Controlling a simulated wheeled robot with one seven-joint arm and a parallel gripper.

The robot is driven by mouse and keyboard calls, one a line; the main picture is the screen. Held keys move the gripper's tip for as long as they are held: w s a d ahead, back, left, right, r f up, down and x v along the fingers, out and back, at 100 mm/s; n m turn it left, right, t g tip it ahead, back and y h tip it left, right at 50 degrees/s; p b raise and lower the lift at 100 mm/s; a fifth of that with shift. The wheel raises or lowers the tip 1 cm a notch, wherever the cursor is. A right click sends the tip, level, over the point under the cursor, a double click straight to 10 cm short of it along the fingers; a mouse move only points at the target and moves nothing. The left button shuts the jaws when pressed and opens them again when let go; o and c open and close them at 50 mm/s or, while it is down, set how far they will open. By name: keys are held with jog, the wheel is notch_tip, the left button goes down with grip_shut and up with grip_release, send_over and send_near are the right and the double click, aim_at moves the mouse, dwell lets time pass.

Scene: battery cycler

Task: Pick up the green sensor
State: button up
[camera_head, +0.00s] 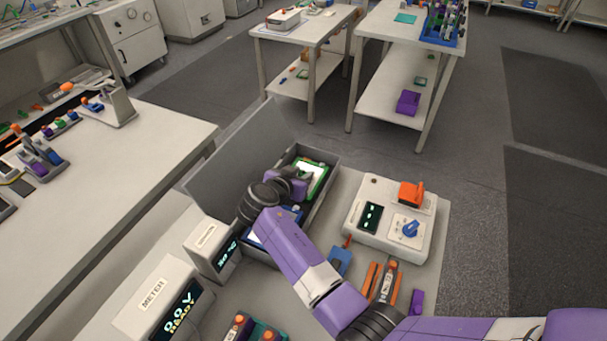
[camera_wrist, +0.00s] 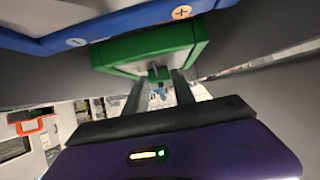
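The green sensor (camera_head: 321,184), a green-framed piece with a pale face, is in the far part of an open grey box in the head view. In the wrist view its green frame (camera_wrist: 150,45) is close in front of my gripper (camera_wrist: 158,84). The fingers are apart, with gaps on both sides of the tab. In the head view my gripper (camera_head: 298,176) is over the box beside the sensor, and my wrist hides part of it.
A blue piece with plus and minus marks (camera_wrist: 100,28) lies close to the sensor. The grey box (camera_head: 322,217) has walls around both and a raised lid (camera_head: 240,155) at left. A white device (camera_head: 385,240) with an orange switch stands right; meters (camera_head: 160,300) stand left.

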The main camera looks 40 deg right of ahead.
grip_shut()
jog(key=shift+r, duration=0.15)
